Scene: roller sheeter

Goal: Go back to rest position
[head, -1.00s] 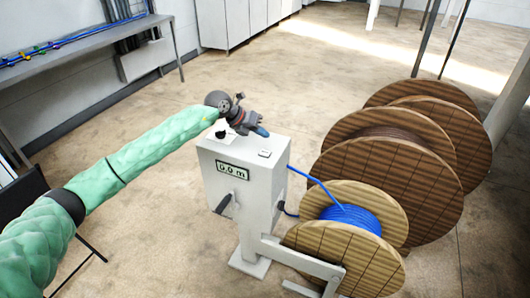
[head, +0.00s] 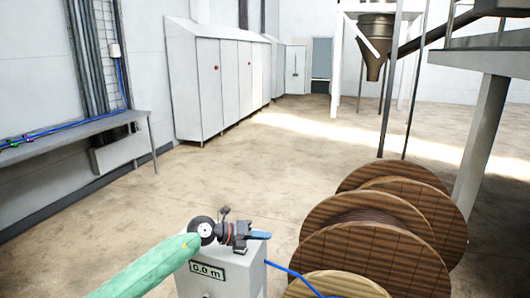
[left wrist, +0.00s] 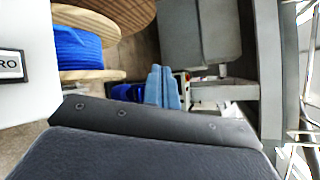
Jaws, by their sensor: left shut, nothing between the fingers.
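My left gripper (head: 262,235) is just above the white meter box (head: 238,286) in the head view, its blue fingers pointing right. The fingers are shut and empty; they also show side by side in the left wrist view (left wrist: 162,88). The box's display (head: 207,271) reads 0.0 m. The left wrist view shows part of a white surface with a label ending in "RO" (left wrist: 10,65) at the left edge. My right gripper is in neither view.
Large wooden cable reels (head: 368,246) stand right of the box. Blue cable (head: 290,275) runs towards the nearest reel, and its blue winding (left wrist: 75,48) shows in the wrist view. A wall bench (head: 70,133) is at left. The middle floor is clear.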

